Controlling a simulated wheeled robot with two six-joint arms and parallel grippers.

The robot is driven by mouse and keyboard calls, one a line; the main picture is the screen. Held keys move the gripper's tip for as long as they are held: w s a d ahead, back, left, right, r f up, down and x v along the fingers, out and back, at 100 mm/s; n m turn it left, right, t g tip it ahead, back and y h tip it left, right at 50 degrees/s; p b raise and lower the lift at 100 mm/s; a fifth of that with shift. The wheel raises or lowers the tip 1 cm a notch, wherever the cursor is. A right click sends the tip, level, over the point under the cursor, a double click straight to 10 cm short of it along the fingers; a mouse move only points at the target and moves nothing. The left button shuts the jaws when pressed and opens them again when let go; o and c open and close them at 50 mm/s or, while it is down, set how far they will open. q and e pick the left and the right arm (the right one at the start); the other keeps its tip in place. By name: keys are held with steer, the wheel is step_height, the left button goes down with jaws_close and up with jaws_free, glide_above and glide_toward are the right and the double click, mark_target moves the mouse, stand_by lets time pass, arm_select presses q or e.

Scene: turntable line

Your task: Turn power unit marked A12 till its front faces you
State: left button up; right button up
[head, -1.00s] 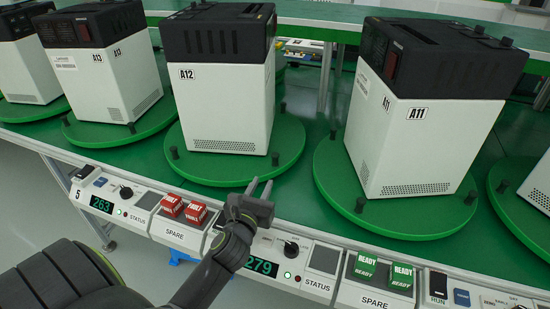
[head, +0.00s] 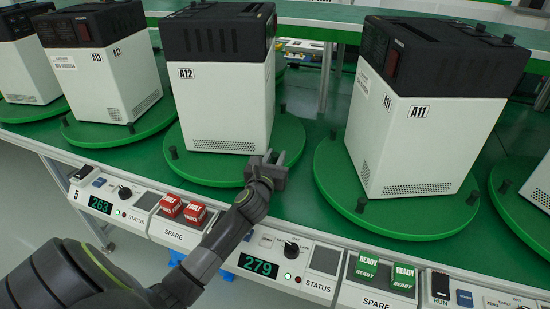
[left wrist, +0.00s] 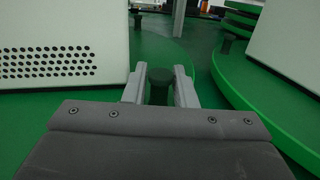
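The power unit marked A12 (head: 222,95) has a white body and a black top. It stands on a round green turntable (head: 205,172) with dark pegs near its rim. The face with the A12 label and a vent grid is toward me; a narrow right side also shows. My left gripper (head: 274,157) is at the turntable's near right rim. In the left wrist view its fingers (left wrist: 160,72) are apart, one on each side of a dark peg (left wrist: 159,87), with small gaps visible. The unit's vented face (left wrist: 60,50) is left of them. My right gripper is not in view.
Unit A11 (head: 418,135) stands on its own turntable (head: 400,215) close to the right. Unit A13 (head: 100,80) is to the left. A control panel with red FAULT blocks (head: 183,209) and green READY blocks (head: 385,274) runs along the front edge, under my left arm.

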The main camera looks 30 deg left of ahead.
mark_target(288, 156)
arm_select(q)
steer(key=c, duration=0.5)
jaws_close()
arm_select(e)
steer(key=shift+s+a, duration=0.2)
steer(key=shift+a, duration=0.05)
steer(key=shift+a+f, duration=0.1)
